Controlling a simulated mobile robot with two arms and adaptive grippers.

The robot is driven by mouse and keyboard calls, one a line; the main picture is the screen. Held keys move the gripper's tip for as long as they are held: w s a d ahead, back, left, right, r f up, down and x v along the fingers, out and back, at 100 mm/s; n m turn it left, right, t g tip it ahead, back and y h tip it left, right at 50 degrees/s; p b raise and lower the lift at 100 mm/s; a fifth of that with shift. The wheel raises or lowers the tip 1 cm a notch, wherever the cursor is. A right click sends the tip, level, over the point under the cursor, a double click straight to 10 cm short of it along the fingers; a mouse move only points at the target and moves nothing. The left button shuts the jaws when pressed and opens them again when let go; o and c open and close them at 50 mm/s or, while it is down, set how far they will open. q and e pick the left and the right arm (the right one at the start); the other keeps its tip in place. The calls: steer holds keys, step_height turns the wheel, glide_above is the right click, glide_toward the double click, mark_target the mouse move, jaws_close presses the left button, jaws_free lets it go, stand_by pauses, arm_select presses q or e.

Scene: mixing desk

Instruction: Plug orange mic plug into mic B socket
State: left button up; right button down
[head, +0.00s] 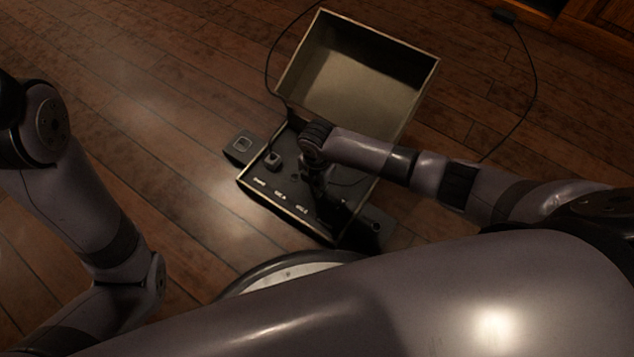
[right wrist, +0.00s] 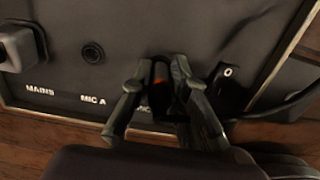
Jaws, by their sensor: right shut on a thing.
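The mixing desk panel (head: 257,195) lies in an open case, with MAINS, MIC A and MIC B labels along its near edge. The MIC B label is partly covered by a finger, and the MIC B socket is hidden behind the plug and fingers. I cannot tell whether the plug is in it. The MIC A socket (right wrist: 92,52) is empty. My left gripper is outside the head view.
The case lid (head: 355,75) stands open behind the panel. A blocky plug (right wrist: 18,46) sits above MAINS. A grey block (head: 241,147) lies left of the case. Dark cables (head: 530,75) trail over the wooden floor. A dark cable (right wrist: 275,108) also runs right of my gripper.

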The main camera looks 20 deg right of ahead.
steer(key=shift+f, duration=0.25)
steer(key=c, duration=1.5)
jaws_free()
steer(key=shift+o, duration=0.2)
steer(key=shift+r, duration=0.1)
step_height(320, 180, up, 12)
steer(key=shift+f, duration=0.1)
